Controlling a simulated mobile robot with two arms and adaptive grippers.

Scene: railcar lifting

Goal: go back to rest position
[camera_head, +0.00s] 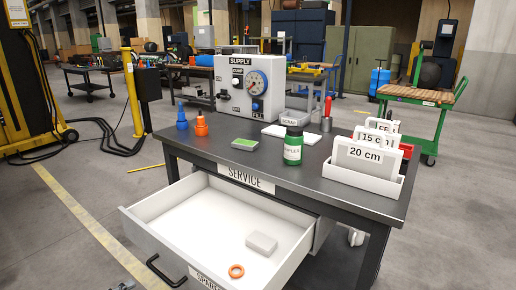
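Neither of my grippers shows in the head view. The service table (310,200) stands in front of me, with a dark top and a label reading SERVICE. Its white drawer (145,235) is pulled open. A grey block (262,242) and an orange ring (236,271) lie in the drawer.
On the table stand a supply box (230,85) with a gauge, blue (181,121) and orange (201,128) fittings, a green bottle (293,148), a green-topped box (244,144) and a white card holder (345,176). A green cart (425,118) stands behind right. Floor at left is partly clear, with cables.

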